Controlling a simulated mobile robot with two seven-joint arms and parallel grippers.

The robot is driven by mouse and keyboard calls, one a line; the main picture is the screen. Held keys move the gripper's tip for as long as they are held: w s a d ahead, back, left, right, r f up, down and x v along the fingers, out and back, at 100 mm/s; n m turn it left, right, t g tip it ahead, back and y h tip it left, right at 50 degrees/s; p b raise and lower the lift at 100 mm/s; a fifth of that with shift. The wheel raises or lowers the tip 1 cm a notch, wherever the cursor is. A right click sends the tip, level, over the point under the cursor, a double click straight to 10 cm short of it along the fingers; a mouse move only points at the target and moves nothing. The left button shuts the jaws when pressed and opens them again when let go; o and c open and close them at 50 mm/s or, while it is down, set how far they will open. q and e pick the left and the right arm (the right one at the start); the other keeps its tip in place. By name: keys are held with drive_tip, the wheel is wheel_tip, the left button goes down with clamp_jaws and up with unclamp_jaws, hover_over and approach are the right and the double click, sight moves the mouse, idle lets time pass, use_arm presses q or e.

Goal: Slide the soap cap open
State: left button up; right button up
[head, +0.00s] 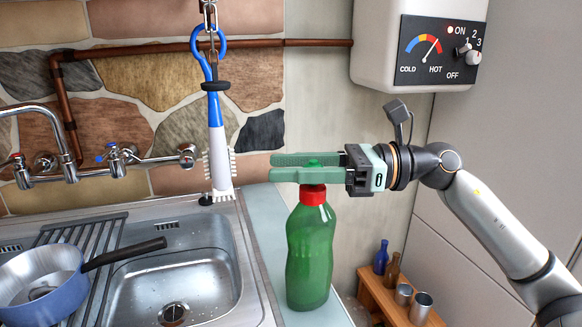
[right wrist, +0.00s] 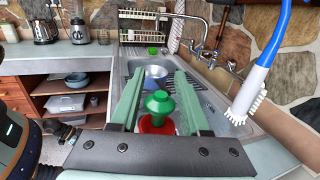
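A green soap bottle (head: 310,250) with a red collar (head: 313,195) stands upright on the counter to the right of the sink. Its small green cap (head: 314,162) pokes up between the fingers of my right gripper (head: 273,167). In the right wrist view my right gripper (right wrist: 160,70) is open, with one finger on each side of the green cap (right wrist: 158,103) and a visible gap on both sides. The red collar (right wrist: 157,124) lies below the fingers. My left gripper is not in view.
A blue-and-white brush (head: 218,140) hangs from a chain just left of my right fingertips. A sink (head: 180,275) with a blue pan (head: 55,295) lies to the left. A white water heater (head: 372,45) is above, and a low wooden shelf (head: 370,290) is at lower right.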

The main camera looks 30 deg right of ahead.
drive_tip(key=shift+o, duration=1.2)
drive_tip(key=shift+s+d+f+b, duration=0.15)
drive_tip(key=shift+s+d+b, duration=0.05)
drive_tip(key=shift+d+b, duration=0.2)
drive_tip(key=b+v, duration=0.3)
drive_tip(key=v, duration=0.8)
drive_tip(key=shift+s+d, duration=0.15)
drive_tip(key=shift+d, duration=0.1)
